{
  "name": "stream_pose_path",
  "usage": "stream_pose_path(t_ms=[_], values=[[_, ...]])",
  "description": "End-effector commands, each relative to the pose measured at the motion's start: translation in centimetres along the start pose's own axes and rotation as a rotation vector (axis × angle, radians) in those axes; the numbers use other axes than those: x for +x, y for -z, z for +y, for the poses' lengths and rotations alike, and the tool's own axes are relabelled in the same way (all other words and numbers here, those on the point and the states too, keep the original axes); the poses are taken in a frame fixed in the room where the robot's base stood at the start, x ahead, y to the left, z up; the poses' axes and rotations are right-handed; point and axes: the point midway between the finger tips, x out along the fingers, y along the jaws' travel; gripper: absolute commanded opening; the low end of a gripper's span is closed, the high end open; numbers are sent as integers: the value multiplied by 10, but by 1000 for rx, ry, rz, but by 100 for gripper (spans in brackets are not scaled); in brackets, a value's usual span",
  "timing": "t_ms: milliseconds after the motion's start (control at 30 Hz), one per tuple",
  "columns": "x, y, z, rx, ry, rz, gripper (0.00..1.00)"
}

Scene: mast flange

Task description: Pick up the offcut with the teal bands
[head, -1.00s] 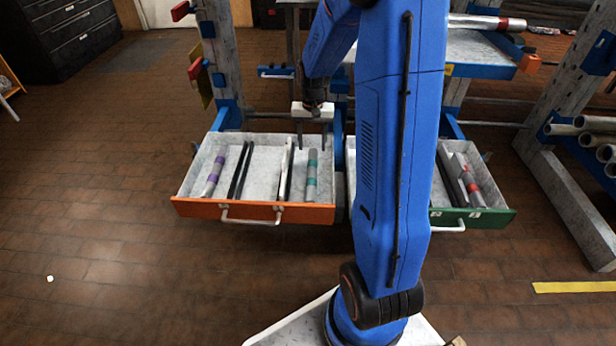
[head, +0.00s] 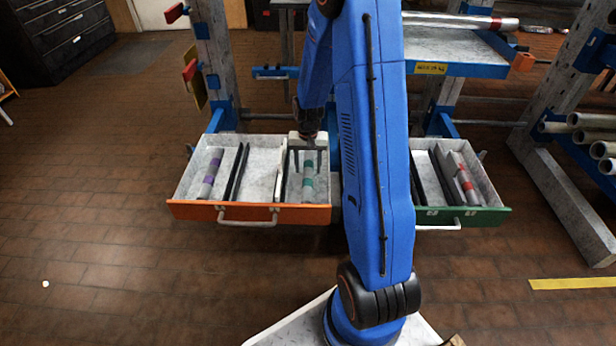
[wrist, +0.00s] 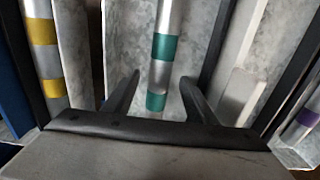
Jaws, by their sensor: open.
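The grey offcut with teal bands (head: 308,178) lies lengthwise in the right part of the orange-fronted drawer (head: 248,214). In the wrist view the teal-banded offcut (wrist: 163,72) runs between my two fingers. My gripper (head: 307,166) is open and empty, over this compartment, with one finger on each side of the offcut. In the wrist view a visible gap separates the offcut from each finger of my gripper (wrist: 160,88). How far the fingertips reach down beside it is hard to tell.
A purple-banded offcut (head: 211,173) lies at the drawer's left, beyond dark dividers (head: 238,172). A yellow-banded offcut (wrist: 43,45) shows at the wrist view's left. The green-fronted drawer (head: 470,218) at right holds a red-banded offcut (head: 465,180). A pale divider stands close beside my gripper.

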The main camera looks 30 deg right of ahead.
Motion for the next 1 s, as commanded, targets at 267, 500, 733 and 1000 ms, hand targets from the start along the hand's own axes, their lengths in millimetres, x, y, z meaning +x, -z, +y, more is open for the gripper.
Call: stream_pose_path(t_ms=[267, 500, 733, 1000], values=[[31, 2, 0, 0, 0, -1, 52], [32, 2, 0, 0, 0, 0, 49], [32, 2, 0, 0, 0, 0, 2], [30, 2, 0, 0, 0, 1, 2]])
